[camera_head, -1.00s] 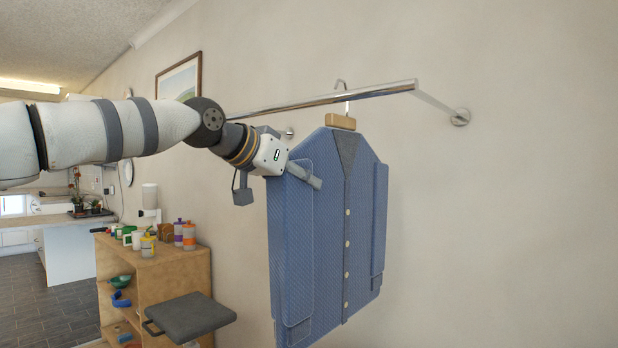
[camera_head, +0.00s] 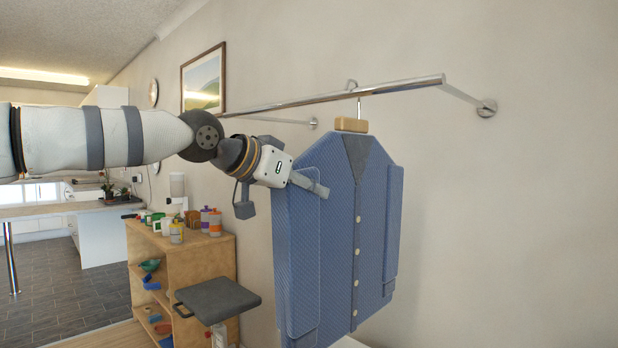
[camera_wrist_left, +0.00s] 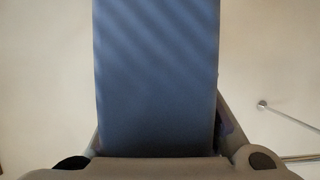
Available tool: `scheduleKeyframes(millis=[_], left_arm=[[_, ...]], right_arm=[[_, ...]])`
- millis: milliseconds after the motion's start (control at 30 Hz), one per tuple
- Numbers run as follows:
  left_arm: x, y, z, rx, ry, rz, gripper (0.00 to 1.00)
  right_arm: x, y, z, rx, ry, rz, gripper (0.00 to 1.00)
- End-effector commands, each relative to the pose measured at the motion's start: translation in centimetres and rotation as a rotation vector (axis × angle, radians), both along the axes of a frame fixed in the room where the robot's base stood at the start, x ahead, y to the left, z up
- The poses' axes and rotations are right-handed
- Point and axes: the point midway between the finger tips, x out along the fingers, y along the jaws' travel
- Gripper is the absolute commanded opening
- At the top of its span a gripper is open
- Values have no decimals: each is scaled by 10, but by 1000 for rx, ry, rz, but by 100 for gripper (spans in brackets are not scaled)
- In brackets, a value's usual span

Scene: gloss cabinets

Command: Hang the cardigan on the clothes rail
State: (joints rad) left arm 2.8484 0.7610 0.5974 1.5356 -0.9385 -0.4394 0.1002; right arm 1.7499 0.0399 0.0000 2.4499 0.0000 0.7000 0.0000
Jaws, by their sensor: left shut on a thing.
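The blue cardigan (camera_head: 335,230) hangs upright from a hanger with a wooden block (camera_head: 351,125) at its collar. The hanger's metal hook (camera_head: 351,85) shows above the chrome clothes rail (camera_head: 400,87), with its stem below, so it appears to be over the rail. I cannot tell whether it bears on the rail. My left gripper (camera_head: 312,184) is shut on the cardigan at its left shoulder side. In the left wrist view blue cloth (camera_wrist_left: 157,75) fills the space between the fingers. My right gripper is not in view.
The rail is fixed to the wall by a bracket (camera_head: 487,108). A wooden shelf unit (camera_head: 190,262) with bottles and bowls stands at lower left. A dark stool (camera_head: 218,299) stands before it. A framed picture (camera_head: 203,80) hangs behind my arm. The wall right of the cardigan is clear.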

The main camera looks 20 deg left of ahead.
Motion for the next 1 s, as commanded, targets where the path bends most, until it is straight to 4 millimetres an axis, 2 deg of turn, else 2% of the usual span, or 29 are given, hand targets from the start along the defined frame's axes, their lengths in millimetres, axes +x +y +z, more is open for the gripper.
scheduleKeyframes(millis=[467,500,567,600,867,1000], left_arm=[[-1,0,-6,-2,-8,0,0],[-1,0,-6,-2,-8,0,33],[-1,0,-6,-2,-7,0,46],[0,0,-6,-2,-7,0,50],[-1,0,-9,1,0,0,50],[-15,5,0,-1,-5,0,50]], right_arm=[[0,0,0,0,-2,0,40],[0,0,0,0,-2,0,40],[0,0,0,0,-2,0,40],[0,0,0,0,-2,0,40],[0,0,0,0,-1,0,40],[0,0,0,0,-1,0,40]])
